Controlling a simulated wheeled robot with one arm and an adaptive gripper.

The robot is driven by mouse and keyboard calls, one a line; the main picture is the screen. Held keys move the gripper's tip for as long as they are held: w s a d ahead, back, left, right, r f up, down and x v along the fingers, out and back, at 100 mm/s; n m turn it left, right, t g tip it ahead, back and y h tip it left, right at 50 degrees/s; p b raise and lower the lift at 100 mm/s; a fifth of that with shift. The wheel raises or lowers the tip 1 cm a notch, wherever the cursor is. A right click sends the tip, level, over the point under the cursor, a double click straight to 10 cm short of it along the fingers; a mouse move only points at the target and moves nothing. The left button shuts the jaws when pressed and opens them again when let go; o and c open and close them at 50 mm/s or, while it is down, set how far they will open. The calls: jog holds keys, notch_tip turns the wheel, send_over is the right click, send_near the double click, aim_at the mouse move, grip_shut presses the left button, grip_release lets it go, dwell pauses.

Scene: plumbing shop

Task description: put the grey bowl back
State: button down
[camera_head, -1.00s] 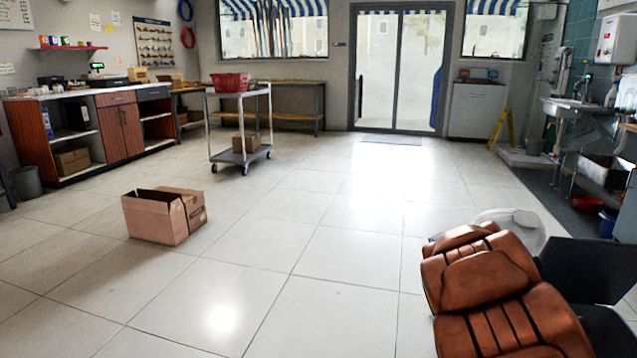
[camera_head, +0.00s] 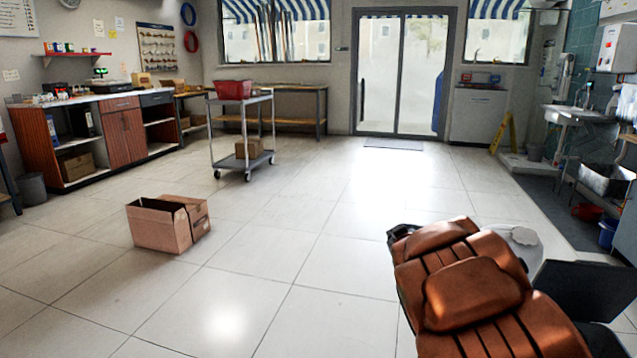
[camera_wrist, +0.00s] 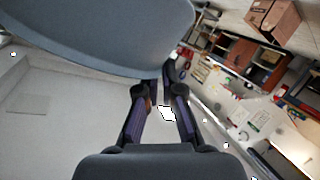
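The grey bowl (camera_wrist: 100,35) shows in the wrist view as a large, smooth, blue-grey curved surface filling the upper left, very close to the camera. My gripper (camera_wrist: 166,80) has its two dark fingers drawn together at the bowl's lower right edge and appears shut on it. The exact contact is partly hidden by the fingertips.
An open cardboard box (camera_head: 160,226) sits on the floor at left. A trolley (camera_head: 228,162) with a red basket (camera_head: 233,88) stands behind it. A cabinet counter (camera_head: 122,136) lines the left wall, and a sink (camera_head: 578,113) is at right. The middle floor is clear.

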jog(key=s+r+n+y+p, duration=0.1)
jog(key=s+r+p, duration=0.3)
jog(key=r+p, duration=1.1)
jog(key=s+a+r+n+y+p, duration=0.1)
jog(key=s+r+y+p, duration=0.2)
jog(key=r+p, duration=1.2)
jog(key=shift+s+n+g+p, duration=0.3)
jog(key=shift+s+n+p, duration=0.15)
jog(key=shift+s, duration=0.8)
jog(key=shift+a+f, duration=0.1)
jog(key=shift+a, duration=0.15)
